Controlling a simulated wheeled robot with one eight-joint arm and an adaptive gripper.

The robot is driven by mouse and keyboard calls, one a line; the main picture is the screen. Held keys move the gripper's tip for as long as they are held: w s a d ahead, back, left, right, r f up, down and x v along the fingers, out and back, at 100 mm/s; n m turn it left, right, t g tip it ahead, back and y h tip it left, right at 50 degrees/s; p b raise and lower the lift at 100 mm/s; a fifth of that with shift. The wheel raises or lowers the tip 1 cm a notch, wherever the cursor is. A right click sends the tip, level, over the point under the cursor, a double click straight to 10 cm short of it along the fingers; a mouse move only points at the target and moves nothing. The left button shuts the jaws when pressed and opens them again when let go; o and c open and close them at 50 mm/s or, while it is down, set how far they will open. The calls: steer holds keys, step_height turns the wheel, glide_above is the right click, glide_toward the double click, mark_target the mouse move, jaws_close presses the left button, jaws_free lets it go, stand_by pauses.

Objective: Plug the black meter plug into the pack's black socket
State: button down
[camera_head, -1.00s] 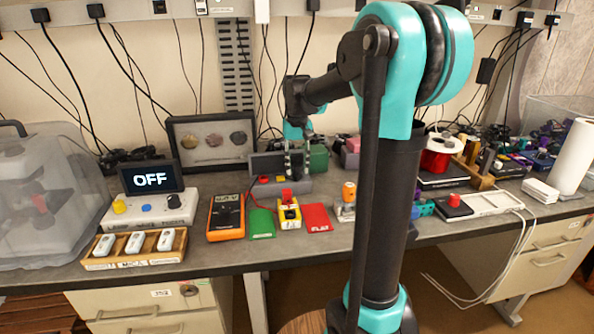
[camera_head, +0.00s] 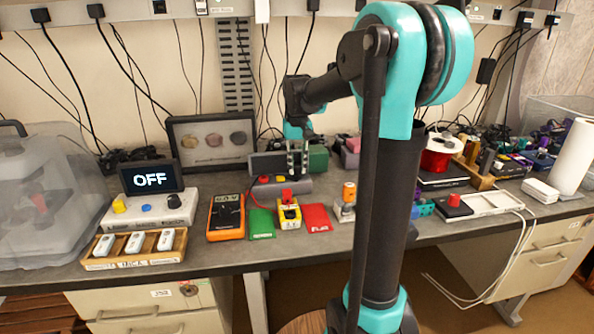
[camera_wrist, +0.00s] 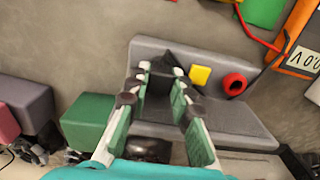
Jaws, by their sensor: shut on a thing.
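The pack (camera_wrist: 230,122) is a grey block in the wrist view, with a red plug or socket (camera_wrist: 235,83) and a yellow square (camera_wrist: 200,75) on it. It also shows behind the coloured mats in the head view (camera_head: 295,187). My gripper (camera_wrist: 160,82) is over the pack, left of the yellow square in the wrist view. It is shut on a dark piece, seemingly the black meter plug (camera_wrist: 160,84). The black socket is hidden under the fingers; I cannot tell whether the plug is in it. The orange meter (camera_head: 226,222) lies left of the green mat.
A green block (camera_wrist: 88,120) stands close beside the pack. A green mat (camera_head: 262,224), a yellow holder (camera_head: 289,215) and a red mat (camera_head: 317,218) lie in front. A red lead (camera_wrist: 258,38) runs from the meter side to the pack.

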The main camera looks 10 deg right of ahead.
mark_target(297, 164)
steer(key=shift+r, duration=1.25)
stand_by(0.4)
steer(key=shift+r, duration=1.55)
